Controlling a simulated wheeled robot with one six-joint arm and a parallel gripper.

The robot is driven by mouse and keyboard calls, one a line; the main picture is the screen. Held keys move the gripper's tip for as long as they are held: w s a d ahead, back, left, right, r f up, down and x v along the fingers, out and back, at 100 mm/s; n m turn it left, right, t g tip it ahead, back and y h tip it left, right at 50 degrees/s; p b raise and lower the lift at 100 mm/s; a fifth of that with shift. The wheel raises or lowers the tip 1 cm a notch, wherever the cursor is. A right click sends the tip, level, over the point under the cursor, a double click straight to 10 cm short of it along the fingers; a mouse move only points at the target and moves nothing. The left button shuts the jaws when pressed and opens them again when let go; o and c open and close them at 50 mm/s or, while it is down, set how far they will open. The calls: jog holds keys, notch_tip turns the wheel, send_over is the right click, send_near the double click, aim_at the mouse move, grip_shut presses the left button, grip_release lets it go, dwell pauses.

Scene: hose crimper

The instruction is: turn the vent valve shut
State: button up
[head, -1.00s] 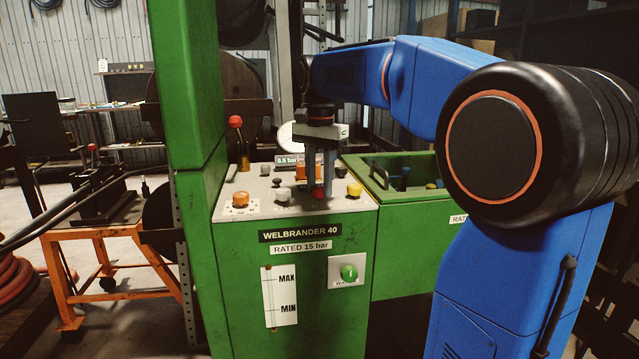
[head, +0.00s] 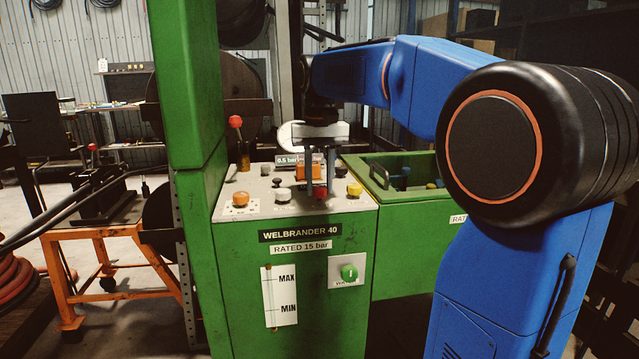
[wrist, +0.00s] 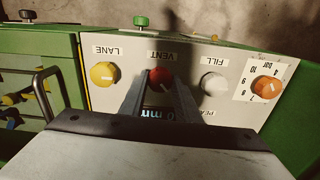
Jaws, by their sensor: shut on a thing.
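The red vent knob (head: 320,194) is on the sloped grey panel of the green machine, near its front edge. In the wrist view the red knob (wrist: 160,78) sits by the VENT label, which appears upside down. My gripper (head: 320,188) points down from above, with one finger on each side of the knob. In the wrist view my gripper (wrist: 161,84) is shut on the knob, its fingers hiding part of the sides. The knob's pointer mark is not clear.
The yellow LANE knob (wrist: 103,75) and white FILL knob (wrist: 214,83) flank the vent knob closely. An orange knob (head: 240,199) sits at the panel's left. A red-topped lever (head: 236,122) rises at the back left. A green bin (head: 400,165) adjoins on the right.

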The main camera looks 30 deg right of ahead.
aim_at(320, 187)
jog(key=n, duration=0.4)
jog(key=shift+n, duration=0.3)
jog(key=n, duration=0.4)
jog(key=shift+n, duration=0.4)
jog(key=o, duration=1)
jog(key=shift+o, duration=0.2)
jog(key=shift+r, duration=0.1)
notch_tip(320, 187, up, 17)
jog(key=shift+r, duration=0.15)
